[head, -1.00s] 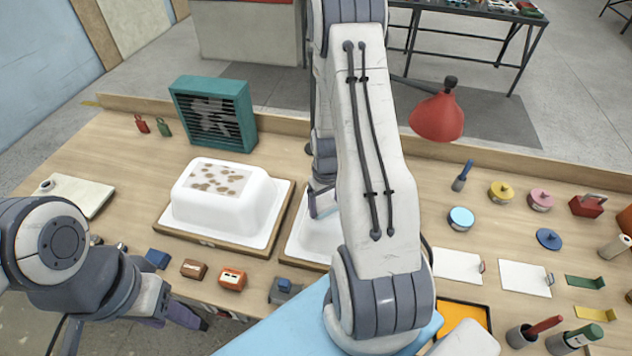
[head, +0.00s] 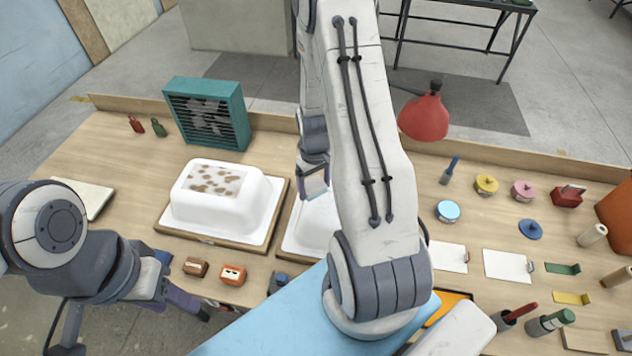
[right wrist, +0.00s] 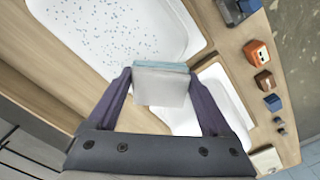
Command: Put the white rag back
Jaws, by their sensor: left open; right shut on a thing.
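My right gripper (right wrist: 160,95) is shut on a pale, white-grey block-shaped thing (right wrist: 162,86) with a light blue strip along its far edge. It looks like the white rag, folded, but I cannot be sure. In the head view my right gripper (head: 313,187) is up over the right bathtub shell (head: 308,228), partly hidden by my forearm. In the wrist view this shell (right wrist: 110,25) carries many small blue specks. The left shell (head: 225,212) has a patch of brown spots on top. My left gripper (head: 190,306) is open and empty at the bench's front edge.
A teal fan box (head: 207,112) stands behind the left shell. A red lamp (head: 423,117) stands at the back. Small blocks, including an orange one (head: 233,274), line the front edge. Tins, white boards and tubes fill the right side. A pale slab (head: 88,197) lies at left.

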